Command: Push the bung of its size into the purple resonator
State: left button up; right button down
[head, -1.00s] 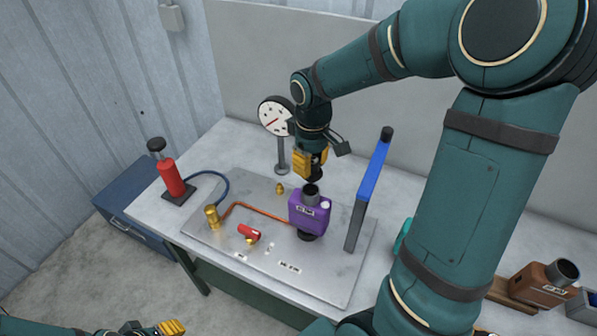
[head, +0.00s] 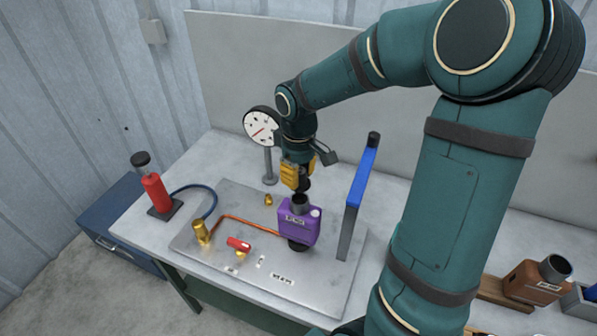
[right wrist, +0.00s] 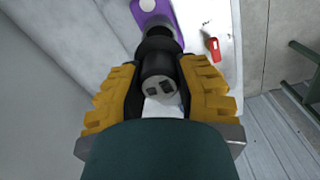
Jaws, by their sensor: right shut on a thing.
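The purple resonator (head: 298,224) stands upright on the steel plate, its dark open neck (head: 300,201) pointing up and a white label on its front. My right gripper (head: 297,178) is directly above it, pointing down, shut on a black bung (head: 304,185). The bung is at or just above the neck's mouth; I cannot tell whether they touch. In the right wrist view the bung (right wrist: 159,82) is between the yellow fingers, its grey end facing the camera. The purple body (right wrist: 150,13) shows beyond it. My left gripper is out of view.
A round gauge (head: 262,127) is behind left. A copper pipe (head: 248,224), red-handled valve (head: 239,244) and red pump (head: 156,192) lie left. A brown resonator (head: 536,284) is far right.

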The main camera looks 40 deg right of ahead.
aim_at(298, 188)
jog(key=c, duration=1.7)
grip_release()
jog(key=shift+f+b, duration=1.3)
jog(key=shift+f, duration=0.65)
jog(key=shift+f+b, duration=0.4)
jog(key=shift+f, duration=0.25)
jog(key=o, duration=1)
jog(key=shift+o, duration=0.2)
jog(key=shift+r, duration=0.15)
notch_tip(298, 188, up, 12)
jog(key=shift+f, duration=0.1)
